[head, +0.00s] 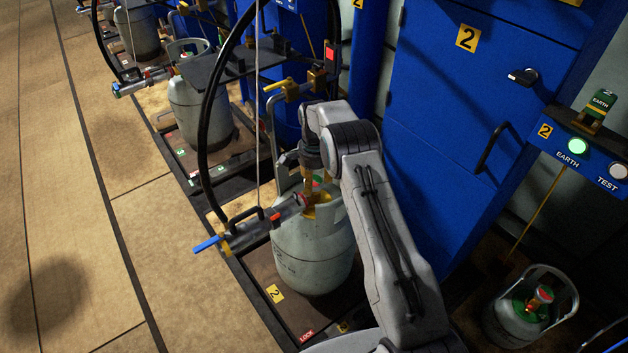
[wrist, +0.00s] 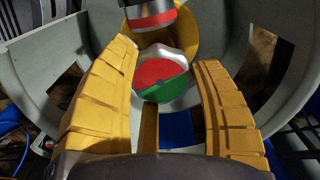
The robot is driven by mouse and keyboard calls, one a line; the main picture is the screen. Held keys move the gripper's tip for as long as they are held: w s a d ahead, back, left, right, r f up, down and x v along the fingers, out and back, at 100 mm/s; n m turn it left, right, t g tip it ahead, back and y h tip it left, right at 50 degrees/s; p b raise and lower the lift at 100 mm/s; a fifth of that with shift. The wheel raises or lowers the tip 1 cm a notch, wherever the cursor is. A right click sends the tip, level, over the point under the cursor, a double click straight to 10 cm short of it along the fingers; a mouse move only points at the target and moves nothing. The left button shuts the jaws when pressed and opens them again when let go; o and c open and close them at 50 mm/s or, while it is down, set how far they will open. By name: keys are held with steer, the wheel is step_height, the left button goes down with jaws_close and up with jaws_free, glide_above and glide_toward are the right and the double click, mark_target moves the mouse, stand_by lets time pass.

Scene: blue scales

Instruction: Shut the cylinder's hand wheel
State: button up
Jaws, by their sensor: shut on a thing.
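The grey cylinder (head: 312,258) stands upright on the dark scale platform, with a yellow 2 label in front of it. Its hand wheel (wrist: 160,80), with a red and green face, shows in the wrist view inside the cylinder's collar (wrist: 55,55). My gripper (head: 314,192) reaches down into the collar from above. In the wrist view its two yellow ribbed fingers (wrist: 165,68) are on either side of the wheel, shut on it. The wheel's outer edges are partly hidden by the fingers.
A filling head with a blue lever (head: 207,243) joins the valve from the left. Its red-banded end (wrist: 150,14) is close beyond the wheel. A black hoop (head: 204,130) and hanging cable stand left of my arm. A blue cabinet (head: 455,130) is behind. Another cylinder (head: 520,318) stands right.

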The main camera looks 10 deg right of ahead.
mark_target(314, 181)
steer(key=shift+m, duration=0.9)
steer(key=o, duration=1.2)
step_height(314, 181, up, 12)
steer(key=shift+r, duration=0.1)
stand_by(0.4)
